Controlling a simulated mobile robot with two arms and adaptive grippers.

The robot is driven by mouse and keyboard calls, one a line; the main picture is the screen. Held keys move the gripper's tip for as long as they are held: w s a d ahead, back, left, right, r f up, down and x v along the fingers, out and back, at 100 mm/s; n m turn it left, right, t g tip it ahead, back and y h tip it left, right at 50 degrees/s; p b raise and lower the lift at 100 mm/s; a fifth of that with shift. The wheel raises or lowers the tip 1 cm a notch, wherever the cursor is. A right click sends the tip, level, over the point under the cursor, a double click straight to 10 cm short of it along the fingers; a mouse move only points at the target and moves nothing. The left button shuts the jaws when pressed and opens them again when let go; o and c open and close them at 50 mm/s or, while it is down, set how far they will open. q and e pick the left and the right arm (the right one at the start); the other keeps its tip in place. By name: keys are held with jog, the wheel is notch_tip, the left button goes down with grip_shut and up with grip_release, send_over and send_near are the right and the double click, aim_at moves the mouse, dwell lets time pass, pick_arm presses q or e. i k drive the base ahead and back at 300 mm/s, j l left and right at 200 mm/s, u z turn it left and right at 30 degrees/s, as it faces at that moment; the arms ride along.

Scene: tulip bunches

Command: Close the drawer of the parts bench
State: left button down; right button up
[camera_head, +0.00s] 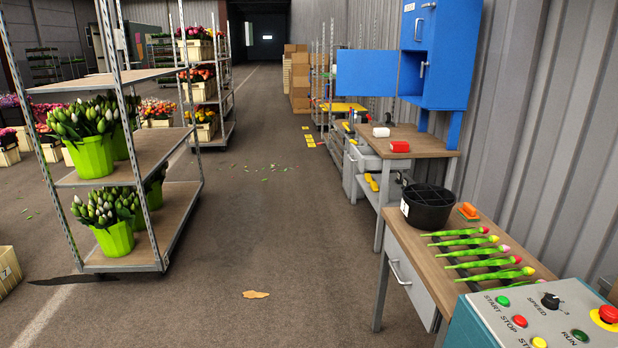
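A wooden-topped bench (425,143) stands along the right wall under a blue cabinet (440,60); it seems to be the parts bench. A light grey drawer (362,158) sticks out to the left from below its top, with a handle on its front, and looks pulled open. Its inside is hard to make out. A nearer wooden-topped bench (408,232) has a grey drawer front (410,283) with a bar handle, which looks flush. Neither of my grippers is in view.
Several tulips and a black divided bucket (427,207) are on the nearer bench, beside a control panel (540,318). A plant trolley (160,205) stands left. The aisle floor (255,220) between is clear except for scraps. The blue cabinet's door (366,72) hangs open.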

aim_at(376, 156)
jog(key=i, duration=2.25)
